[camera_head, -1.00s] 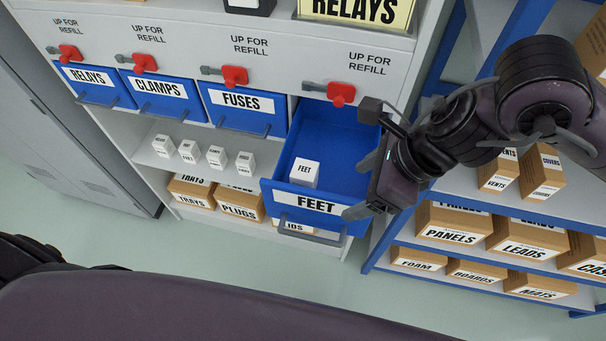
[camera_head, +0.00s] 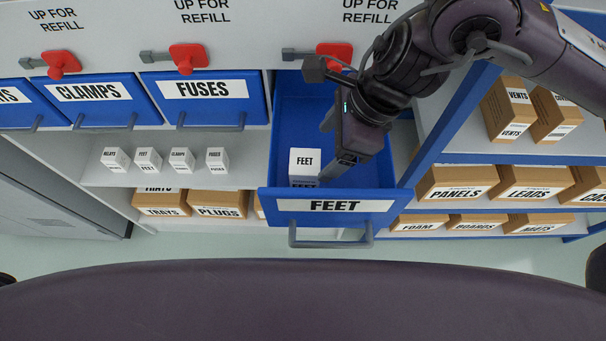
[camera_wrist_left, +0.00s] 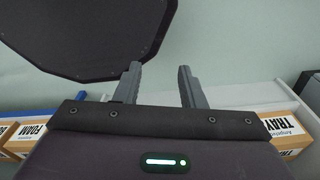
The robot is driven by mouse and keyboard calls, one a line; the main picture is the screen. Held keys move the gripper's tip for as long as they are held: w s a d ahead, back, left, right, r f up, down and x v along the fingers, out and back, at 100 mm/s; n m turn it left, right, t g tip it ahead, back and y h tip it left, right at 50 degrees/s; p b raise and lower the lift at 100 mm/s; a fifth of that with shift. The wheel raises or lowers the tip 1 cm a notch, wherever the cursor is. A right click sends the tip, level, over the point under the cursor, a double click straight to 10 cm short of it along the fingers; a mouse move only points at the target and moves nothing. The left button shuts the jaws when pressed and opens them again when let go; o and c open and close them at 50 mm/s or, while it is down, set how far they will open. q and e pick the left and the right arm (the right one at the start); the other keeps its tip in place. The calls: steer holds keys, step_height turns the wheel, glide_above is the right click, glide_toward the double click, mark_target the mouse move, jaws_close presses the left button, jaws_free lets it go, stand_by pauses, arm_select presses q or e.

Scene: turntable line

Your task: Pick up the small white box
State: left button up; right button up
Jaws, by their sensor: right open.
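A small white box labelled FEET (camera_head: 305,161) stands upright in the open blue FEET drawer (camera_head: 357,192), near its front left. My right gripper (camera_head: 328,148) is open over the drawer, just right of the box. One finger reaches down close beside the box's right side; I cannot tell whether it touches. The other finger is farther back. My left gripper (camera_wrist_left: 160,82) shows only in the left wrist view, open and empty, above the floor and away from the drawer.
Several small white boxes (camera_head: 148,160) stand on the shelf left of the drawer. Shut blue bins FUSES (camera_head: 205,110) and CLAMPS (camera_head: 97,115) are above them. A red latch (camera_head: 334,56) sits above the drawer. A blue rack with cartons (camera_head: 459,183) is at right.

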mark_target(310, 161)
steer(key=shift+w+a+f, duration=0.15)
steer(key=shift+a+f, duration=0.1)
steer(key=shift+f, duration=0.35)
steer(key=shift+p+x, duration=0.3)
steer(key=shift+x, duration=0.7)
steer(key=shift+a+f, duration=0.2)
steer(key=p+x, duration=0.1)
steer(key=x, duration=0.1)
steer(key=p+x, duration=0.1)
steer(key=x, duration=0.1)
steer(key=shift+a+f+p, duration=0.1)
steer(key=shift+a+p, duration=0.3)
steer(key=shift+a, duration=0.05)
steer(key=shift+f, duration=0.2)
arm_select(q)
steer(key=w+r, duration=0.1)
steer(key=w+a+r, duration=0.1)
steer(key=shift+a+r, duration=0.3)
arm_select(e)
steer(key=c, duration=1.2)
